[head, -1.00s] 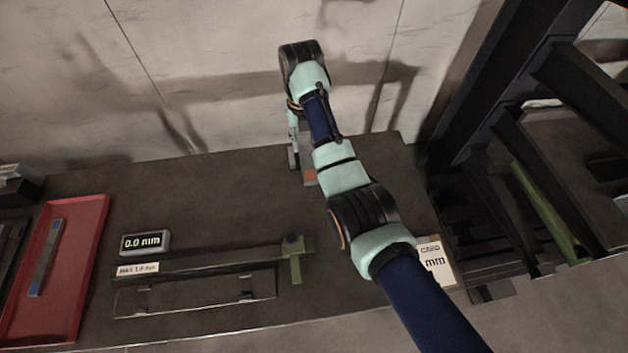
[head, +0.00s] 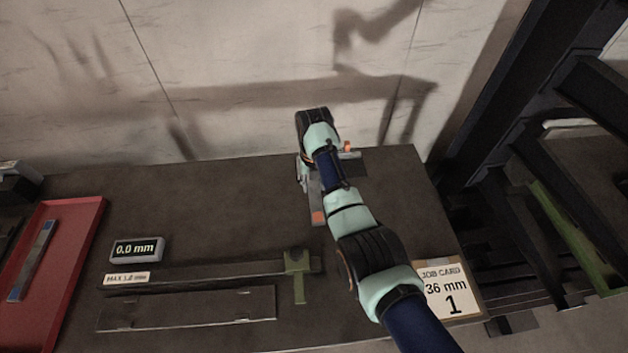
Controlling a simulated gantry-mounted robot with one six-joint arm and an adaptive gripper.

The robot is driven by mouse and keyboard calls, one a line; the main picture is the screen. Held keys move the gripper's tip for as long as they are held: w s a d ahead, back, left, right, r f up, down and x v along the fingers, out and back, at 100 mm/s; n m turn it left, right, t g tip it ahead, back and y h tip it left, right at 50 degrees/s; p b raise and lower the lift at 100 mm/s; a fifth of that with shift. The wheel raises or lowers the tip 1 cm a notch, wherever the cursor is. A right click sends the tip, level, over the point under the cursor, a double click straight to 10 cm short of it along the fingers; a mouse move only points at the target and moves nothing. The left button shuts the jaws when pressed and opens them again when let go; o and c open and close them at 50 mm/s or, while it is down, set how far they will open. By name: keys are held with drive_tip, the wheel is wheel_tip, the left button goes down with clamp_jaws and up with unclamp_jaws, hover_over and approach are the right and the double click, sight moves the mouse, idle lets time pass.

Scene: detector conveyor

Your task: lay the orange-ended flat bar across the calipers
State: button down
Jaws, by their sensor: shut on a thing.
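The flat bar (head: 315,202) is grey with an orange end pointing toward the front of the bench. My gripper (head: 304,182) is shut on it, behind and right of the calipers; my arm hides part of the jaws and the bar's far end. The calipers (head: 205,272) lie along the front of the bench, with a long dark beam and a green slider (head: 299,262) at their right end. The orange end is apart from the slider in the picture, behind and slightly right of it. The bar's height above the bench is hard to tell.
A display (head: 137,249) reading 0.0 mm stands behind the calipers' left part. A red tray (head: 88,215) at left holds a blue-ended bar (head: 32,262). A job card (head: 441,283) reads 36 mm, 1. A grey piece with orange (head: 347,148) is beside my wrist. A wall stands behind.

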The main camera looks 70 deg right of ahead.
sight(314, 186)
drive_tip(key=shift+f+b, duration=0.55)
drive_tip(key=shift+f, duration=1.3)
drive_tip(key=shift+f, duration=0.25)
drive_tip(key=c, duration=0.7)
unclamp_jaws()
wheel_tip(314, 186, up, 12)
drive_tip(key=p, duration=0.4)
drive_tip(key=shift+r, duration=0.2)
